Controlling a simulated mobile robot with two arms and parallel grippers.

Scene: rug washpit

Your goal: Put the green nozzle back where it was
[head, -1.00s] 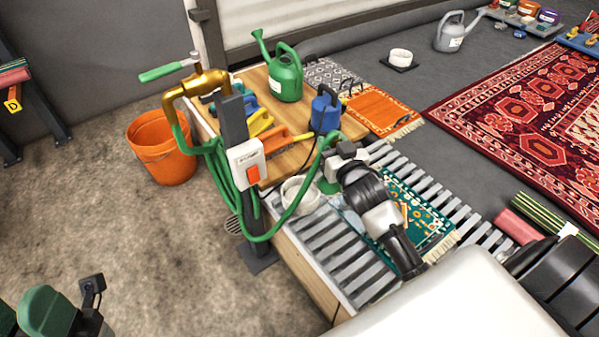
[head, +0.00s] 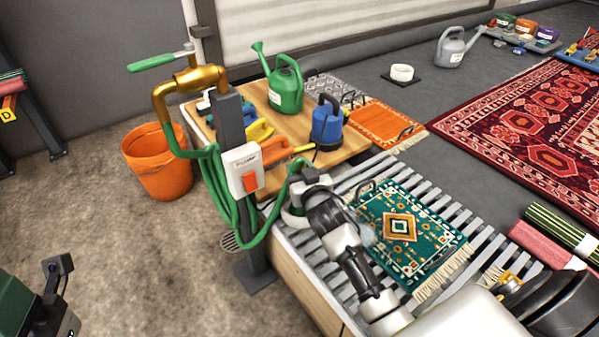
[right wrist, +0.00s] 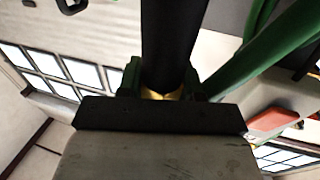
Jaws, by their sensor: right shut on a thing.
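My right gripper (head: 312,180) is over the near left end of the slatted rack, at the end of the green hose (head: 262,232). In the right wrist view it (right wrist: 160,97) is shut on the nozzle, seen as a black cylinder (right wrist: 168,45) with a brass collar. The gripper hides most of the nozzle in the head view. The hose loops from the grip to coils on a dark post with a white switch box (head: 243,168). A brass pipe with a green lever (head: 152,62) tops the post. My left gripper (head: 58,268) is at lower left, its jaws unclear.
A small green rug (head: 425,235) lies on the rack. A wooden board (head: 300,128) behind holds a green watering can (head: 285,88), a blue pump (head: 327,122) and brushes. An orange bucket (head: 155,165) stands left on open floor.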

